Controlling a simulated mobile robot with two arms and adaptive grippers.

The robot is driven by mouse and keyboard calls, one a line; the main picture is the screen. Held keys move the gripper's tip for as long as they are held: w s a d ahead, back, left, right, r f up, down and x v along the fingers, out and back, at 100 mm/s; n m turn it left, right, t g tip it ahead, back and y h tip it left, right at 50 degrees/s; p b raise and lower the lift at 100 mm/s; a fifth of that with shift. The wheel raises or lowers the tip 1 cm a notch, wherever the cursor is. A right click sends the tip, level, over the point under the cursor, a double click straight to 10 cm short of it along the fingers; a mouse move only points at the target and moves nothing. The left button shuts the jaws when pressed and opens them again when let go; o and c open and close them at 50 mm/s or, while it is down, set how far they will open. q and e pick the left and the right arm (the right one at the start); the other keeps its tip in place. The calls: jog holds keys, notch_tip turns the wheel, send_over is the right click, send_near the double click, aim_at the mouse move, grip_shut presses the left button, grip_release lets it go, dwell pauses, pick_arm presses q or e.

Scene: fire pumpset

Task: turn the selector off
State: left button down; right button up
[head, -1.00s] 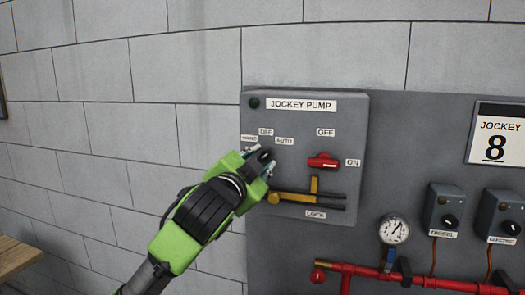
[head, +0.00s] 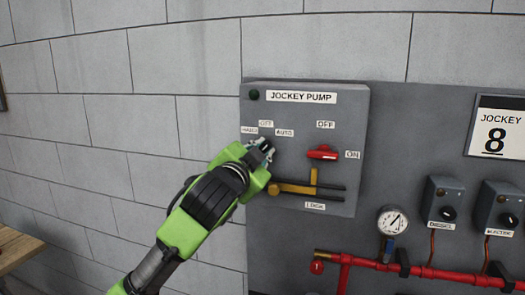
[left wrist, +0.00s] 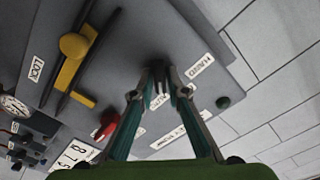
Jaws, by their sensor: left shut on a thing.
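The grey jockey pump box (head: 350,115) is on the wall panel, with HAND, OFF and AUTO labels (head: 266,125) around its selector. My left gripper (head: 263,149) is at the selector, below these labels, and covers most of it. In the left wrist view the fingers (left wrist: 161,90) close on the dark selector knob (left wrist: 158,68). Which label the knob points to cannot be told. My right gripper is not in view.
A red switch handle (head: 322,153) beside OFF and ON labels is right of the selector. A yellow lock lever (head: 313,180) is just below. A gauge (head: 392,221) and red pipes (head: 430,273) are lower right.

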pick_arm(q)
jog(key=n, duration=0.4)
jog(key=shift+r+n, duration=0.1)
jog(key=shift+n, duration=2.1)
jog(key=shift+a, duration=0.1)
jog(key=c, duration=2.1)
grip_release()
jog(key=v, duration=1.2)
